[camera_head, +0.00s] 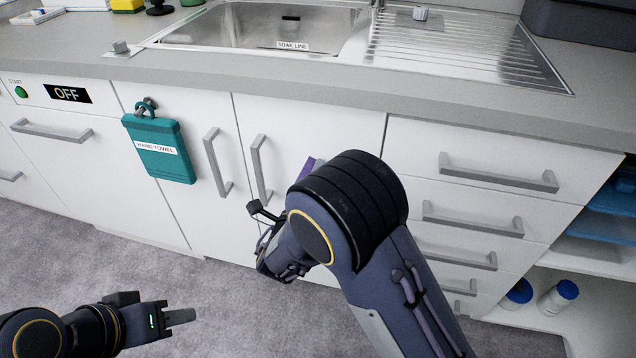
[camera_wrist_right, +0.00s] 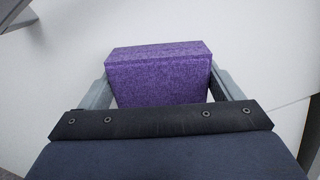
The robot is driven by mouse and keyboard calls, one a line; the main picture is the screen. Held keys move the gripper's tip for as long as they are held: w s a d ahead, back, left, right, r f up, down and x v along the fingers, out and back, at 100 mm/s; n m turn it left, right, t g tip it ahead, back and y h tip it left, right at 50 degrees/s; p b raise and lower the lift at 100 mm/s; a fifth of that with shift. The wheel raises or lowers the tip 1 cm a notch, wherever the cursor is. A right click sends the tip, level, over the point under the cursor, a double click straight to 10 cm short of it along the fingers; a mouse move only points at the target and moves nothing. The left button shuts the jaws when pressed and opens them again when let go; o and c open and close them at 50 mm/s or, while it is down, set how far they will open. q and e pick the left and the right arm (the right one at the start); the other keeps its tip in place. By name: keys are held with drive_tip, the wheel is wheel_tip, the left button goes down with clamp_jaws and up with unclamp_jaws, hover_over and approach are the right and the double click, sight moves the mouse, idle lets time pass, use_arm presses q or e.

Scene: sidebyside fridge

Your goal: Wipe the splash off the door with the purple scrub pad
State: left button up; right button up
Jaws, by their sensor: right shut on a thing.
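The purple scrub pad (camera_wrist_right: 160,78) is held between the two fingers of my right gripper (camera_wrist_right: 162,88) in the right wrist view. Its far face is close to a white surface, and I cannot tell whether it touches. In the head view a sliver of the pad (camera_head: 308,167) shows beside my right arm, in front of the white cabinet door (camera_head: 345,128). My right arm hides much of that door. I see no splash in either view. My left gripper (camera_head: 180,317) is low at the left, over the floor and away from the doors; its fingers look close together.
Bar handles (camera_head: 257,168) stick out from doors and drawers. The sink (camera_head: 260,28) is in the counter above. Open shelves with blue-capped bottles (camera_head: 557,296) are at the right. Grey floor lies clear at the left.

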drive_tip(key=shift+o, duration=0.2)
drive_tip(key=shift+w+a+r, duration=0.1)
drive_tip(key=shift+w+a, duration=0.25)
drive_tip(key=shift+a, duration=0.2)
drive_tip(key=shift+s+a+p, duration=0.25)
drive_tip(key=shift+s+p, duration=0.1)
drive_tip(key=shift+s, duration=0.1)
drive_tip(key=shift+c, duration=0.2)
drive_tip(key=p+v, duration=0.1)
drive_tip(key=v, duration=0.4)
drive_tip(key=shift+s, duration=0.1)
drive_tip(key=p+v, duration=0.1)
drive_tip(key=v, duration=0.1)
drive_tip(key=shift+s, duration=0.4)
